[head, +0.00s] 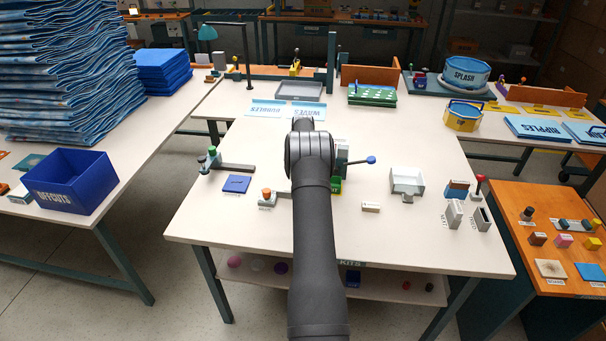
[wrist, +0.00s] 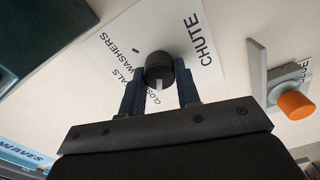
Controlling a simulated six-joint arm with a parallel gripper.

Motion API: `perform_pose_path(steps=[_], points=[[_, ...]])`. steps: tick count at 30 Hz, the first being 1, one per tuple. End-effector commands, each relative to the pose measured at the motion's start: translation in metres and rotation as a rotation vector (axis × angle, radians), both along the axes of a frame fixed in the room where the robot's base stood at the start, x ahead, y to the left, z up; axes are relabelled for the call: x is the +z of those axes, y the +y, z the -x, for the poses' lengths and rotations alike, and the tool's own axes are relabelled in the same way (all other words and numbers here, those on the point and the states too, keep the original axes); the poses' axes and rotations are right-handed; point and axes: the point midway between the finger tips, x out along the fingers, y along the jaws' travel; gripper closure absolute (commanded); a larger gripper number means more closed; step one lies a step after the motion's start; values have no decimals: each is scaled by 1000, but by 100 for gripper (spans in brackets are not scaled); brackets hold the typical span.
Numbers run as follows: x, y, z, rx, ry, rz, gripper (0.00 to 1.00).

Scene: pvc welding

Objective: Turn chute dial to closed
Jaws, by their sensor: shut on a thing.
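The chute dial (wrist: 158,70) is a round black knob with a white mark on its side, in the wrist view. It sits on a white label plate (wrist: 205,72) printed CHUTE, WASHERS, what looks like SEALS, and a partly covered word that seems to be CLOSED. The white mark faces the gripper side, close to that partly covered word. My gripper (wrist: 160,88) is shut on the dial, with one dark finger on each side of it. In the head view my arm hides the dial and the gripper.
An orange knob on a grey bracket (wrist: 297,105) stands right of the dial in the wrist view.

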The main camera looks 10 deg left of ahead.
Motion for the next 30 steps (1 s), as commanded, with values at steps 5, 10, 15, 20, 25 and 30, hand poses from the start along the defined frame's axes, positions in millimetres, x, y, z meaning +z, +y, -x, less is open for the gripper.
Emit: perform_pose_path(steps=[5, 10, 15, 20, 25, 30], points=[[1, 1, -1, 8, -3, -1, 93], [1, 1, 0, 7, -2, -1, 93], [1, 1, 0, 7, -2, -1, 51], [0, 1, 0, 6, -1, -1, 48], [2, 0, 0, 6, -1, -1, 48], [21, 1, -1, 5, -4, -1, 48]])
